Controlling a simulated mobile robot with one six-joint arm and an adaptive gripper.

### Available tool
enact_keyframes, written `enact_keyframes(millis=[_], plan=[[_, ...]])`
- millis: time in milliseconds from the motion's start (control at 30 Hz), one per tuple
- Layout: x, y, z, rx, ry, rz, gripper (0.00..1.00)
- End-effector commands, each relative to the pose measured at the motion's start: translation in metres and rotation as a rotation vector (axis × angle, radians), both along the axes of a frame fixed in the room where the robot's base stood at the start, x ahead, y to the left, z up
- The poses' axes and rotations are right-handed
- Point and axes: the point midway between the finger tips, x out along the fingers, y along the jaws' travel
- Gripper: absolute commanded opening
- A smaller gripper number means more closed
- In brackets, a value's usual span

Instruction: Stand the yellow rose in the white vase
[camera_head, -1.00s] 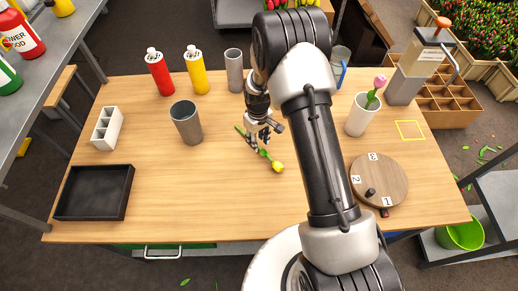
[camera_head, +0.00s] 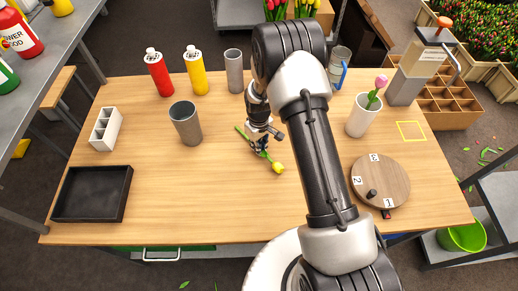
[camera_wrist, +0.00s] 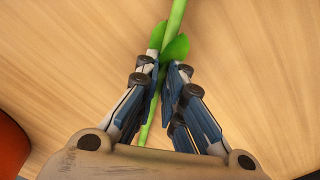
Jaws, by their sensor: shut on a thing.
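The yellow rose (camera_head: 278,167) lies on the wooden table in the middle, its bloom toward the front right and its green stem running back left. My gripper (camera_head: 260,145) is down at the stem. In the wrist view my gripper (camera_wrist: 160,90) has its fingers close around the green stem (camera_wrist: 177,20), with leaves at the fingertips; it is shut on the stem. The bloom is outside the wrist view. The white vase (camera_head: 361,117) stands upright at the right of the table and holds a pink tulip (camera_head: 379,83).
A grey cup (camera_head: 186,124) stands left of my gripper. Red (camera_head: 158,75) and yellow (camera_head: 196,73) bottles and a grey cylinder (camera_head: 234,72) stand behind. A round wooden turntable (camera_head: 393,178) is at the right, a black tray (camera_head: 91,194) at the left. The front middle is clear.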

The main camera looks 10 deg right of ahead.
Motion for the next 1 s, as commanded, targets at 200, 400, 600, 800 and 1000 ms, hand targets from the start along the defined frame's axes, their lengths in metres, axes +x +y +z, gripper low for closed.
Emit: enact_keyframes(millis=[200,400,600,800,1000], plan=[[0.0,0.0,0.0,0.0,0.0,0.0,0.0],[0.0,0.0,0.003,0.0,-0.001,0.0,0.0],[0.001,0.0,0.024,0.0,-0.003,0.0,0.0],[0.002,0.0,0.069,0.0,-0.005,0.0,0.0],[0.001,0.0,0.125,0.0,-0.005,0.0,0.0]])
